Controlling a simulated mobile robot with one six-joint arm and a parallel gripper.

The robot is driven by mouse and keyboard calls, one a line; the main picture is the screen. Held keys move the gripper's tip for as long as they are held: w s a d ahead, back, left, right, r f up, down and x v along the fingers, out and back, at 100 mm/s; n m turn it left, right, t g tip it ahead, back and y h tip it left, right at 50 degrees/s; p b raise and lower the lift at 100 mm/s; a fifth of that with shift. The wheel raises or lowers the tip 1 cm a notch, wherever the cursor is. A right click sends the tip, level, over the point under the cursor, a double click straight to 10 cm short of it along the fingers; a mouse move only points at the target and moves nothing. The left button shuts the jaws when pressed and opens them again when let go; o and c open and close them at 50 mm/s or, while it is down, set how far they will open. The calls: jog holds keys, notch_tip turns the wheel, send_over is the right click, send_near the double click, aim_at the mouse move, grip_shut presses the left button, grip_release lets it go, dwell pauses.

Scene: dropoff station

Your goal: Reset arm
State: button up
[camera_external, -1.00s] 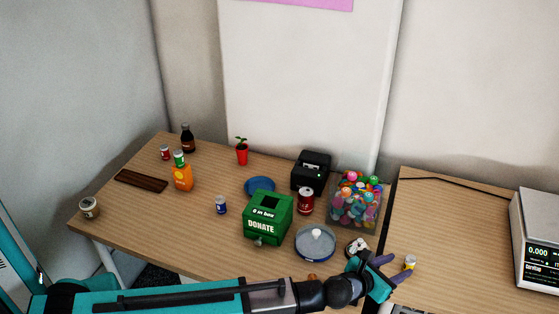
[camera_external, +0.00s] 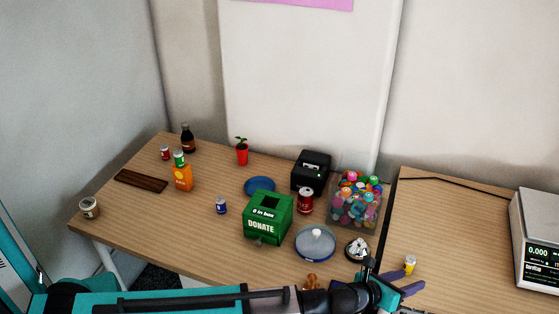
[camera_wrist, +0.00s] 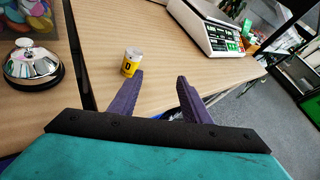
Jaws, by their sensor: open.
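My gripper (camera_external: 412,280) is open and empty at the near edge of the right-hand table, at the lower right of the external view. In the wrist view its two purple fingers (camera_wrist: 160,76) stand apart, with table and floor visible between them. A small yellow and white can (camera_external: 410,265) stands upright close to one fingertip. In the wrist view this can (camera_wrist: 132,62) is just beyond the left fingertip; I cannot tell whether they touch. My teal arm stretches along the bottom of the external view.
A silver bell (camera_external: 357,248), a glass-lidded dish (camera_external: 315,243), a green donation box (camera_external: 268,219) and a bin of colourful balls (camera_external: 357,200) stand left of my gripper. A scale (camera_external: 537,240) stands at the right. The right-hand table between can and scale is clear.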

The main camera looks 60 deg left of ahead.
jog(key=s+d+n+h, duration=0.3)
jog(key=d+n+h, duration=0.65)
jog(key=d, duration=1.45)
notch_tip(320, 180, down, 6)
jog(key=s+d+n+g+y+p, duration=0.1)
jog(key=s+d+n+y, duration=0.15)
jog(key=n, duration=0.55)
jog(key=s+a+f+n+g+y+p, duration=0.1)
jog(key=s+a+f+n+g+y, duration=0.15)
jog(key=s+a+f, duration=0.45)
jog(key=s+a+f+n+g+y, duration=0.1)
jog(key=s+a+f+n+g, duration=0.25)
jog(key=a+f, duration=0.8)
jog(key=s+a+f+n+g+y+p, duration=0.1)
jog(key=s+a+f+n+g+y, duration=0.1)
jog(key=s+a+f, duration=0.55)
jog(key=s+a+f+n+g, duration=0.2)
jog(key=s+a, duration=0.3)
jog(key=s, duration=0.5)
jog(key=s+a+f+n+g, duration=0.2)
jog(key=s+a+f+g, duration=0.2)
jog(key=s, duration=0.7)
jog(key=s+a+f+n+g, duration=0.2)
jog(key=s+a, duration=0.4)
jog(key=s, duration=0.5)
notch_tip(320, 180, down, 3)
jog(key=shift+r+g+p, duration=0.1)
jog(key=shift+g+p, duration=0.25)
jog(key=shift+g, duration=0.55)
